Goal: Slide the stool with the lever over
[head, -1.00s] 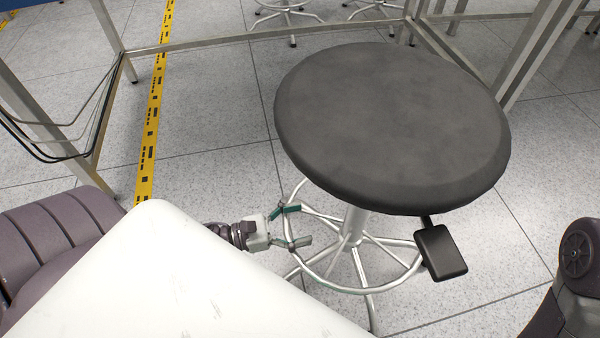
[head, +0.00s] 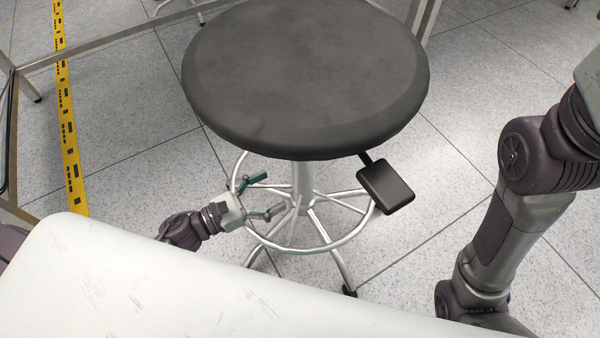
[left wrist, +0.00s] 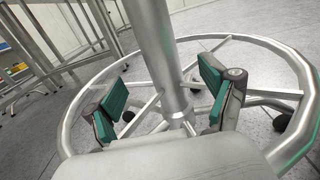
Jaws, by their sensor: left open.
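The stool has a round dark grey seat (head: 305,75), a metal column (head: 302,178), a silver foot ring (head: 340,240) and a black lever paddle (head: 386,187) under the seat's right side. My left gripper (head: 273,194) is open at the left of the column, low under the seat and over the left part of the ring. In the left wrist view, its green-padded fingers (left wrist: 165,92) are spread, with the column (left wrist: 155,50) rising beyond and between them. I cannot tell whether either finger touches the stool. My right arm shows at the right; its gripper is out of view.
My white body panel fills the lower left. Metal table frames (head: 110,45) stand behind the stool at the left and top. A yellow floor tape (head: 66,120) runs along the left. The tiled floor (head: 460,130) right of the stool is clear.

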